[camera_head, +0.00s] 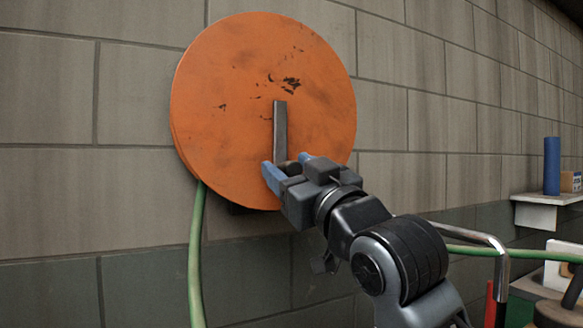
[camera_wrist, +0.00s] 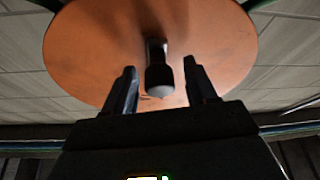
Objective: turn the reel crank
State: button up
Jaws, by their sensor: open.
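The reel is a round orange disc (camera_head: 230,75) with dark worn patches, mounted on the block wall. Its crank arm, a grey bar (camera_head: 280,125), hangs down from near the disc's middle. The dark crank handle (camera_wrist: 160,75) juts out toward the wrist camera at the bar's lower end. My gripper (camera_head: 288,167) is open at that end, with blue fingertips on either side of the handle. In the wrist view, the handle stands between the two fingers, with a gap on each side. My fingers partly hide the handle in the head view.
A green hose (camera_head: 196,250) hangs from the reel's lower left. At the right, a shelf (camera_head: 540,197) carries a blue cylinder (camera_head: 552,165) and a small brown box (camera_head: 570,181). A bent metal tube (camera_head: 500,258) and more clutter stand below it. The wall left of the reel is clear.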

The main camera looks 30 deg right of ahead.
grip_shut()
dwell(0.5)
